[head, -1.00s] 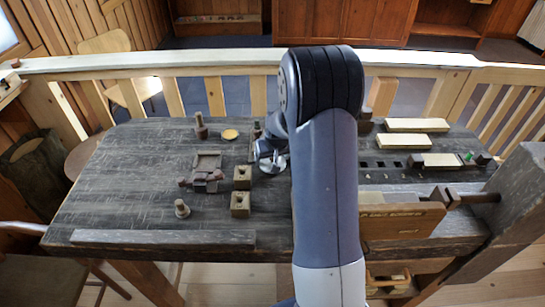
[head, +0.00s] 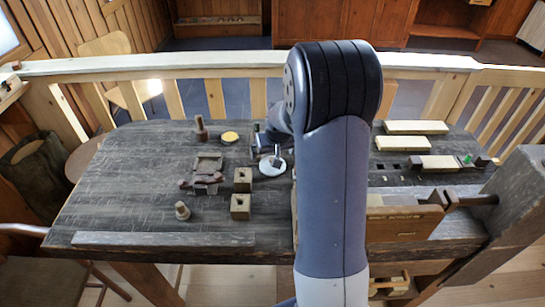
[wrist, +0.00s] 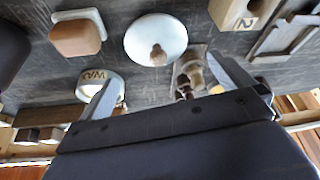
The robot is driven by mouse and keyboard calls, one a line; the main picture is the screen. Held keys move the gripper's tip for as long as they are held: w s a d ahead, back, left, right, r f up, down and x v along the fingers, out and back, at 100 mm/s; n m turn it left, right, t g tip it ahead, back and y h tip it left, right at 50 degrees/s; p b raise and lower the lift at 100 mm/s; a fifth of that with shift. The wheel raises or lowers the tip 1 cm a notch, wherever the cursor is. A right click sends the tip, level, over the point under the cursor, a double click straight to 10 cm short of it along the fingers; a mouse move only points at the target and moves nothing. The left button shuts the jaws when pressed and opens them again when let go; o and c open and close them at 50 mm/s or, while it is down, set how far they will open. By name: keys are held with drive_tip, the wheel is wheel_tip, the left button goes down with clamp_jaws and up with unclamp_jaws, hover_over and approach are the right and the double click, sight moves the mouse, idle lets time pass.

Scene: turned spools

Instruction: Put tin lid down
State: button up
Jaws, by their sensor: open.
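The tin lid (head: 267,169) is a pale round disc with a knob, lying on the dark bench just left of my upright arm. In the wrist view the lid (wrist: 142,34) lies knob up, beyond my fingertips and apart from them. My gripper (wrist: 161,72) is open, with nothing held between its fingers. A round tin marked WAX (wrist: 97,78) stands by the left finger, which partly hides it. In the head view my arm hides part of the bench, and my fingers are hard to make out.
Two numbered wooden blocks (head: 242,180) stand left of the lid, one behind the other. A wooden-and-white block (wrist: 76,38) lies left of the lid in the wrist view. A metal-and-wood piece (wrist: 186,72) sits by the right finger. The bench's left part (head: 120,190) is mostly clear.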

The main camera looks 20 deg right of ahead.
sight(272, 158)
drive_tip(key=v, duration=0.8)
drive_tip(key=shift+f, duration=0.1)
drive_tip(key=x, duration=1.2)
drive_tip(key=shift+f, duration=0.25)
drive_tip(key=shift+f+b, duration=0.25)
drive_tip(key=shift+b, duration=0.15)
drive_tip(key=shift+r, duration=0.1)
drive_tip(key=shift+r, duration=0.15)
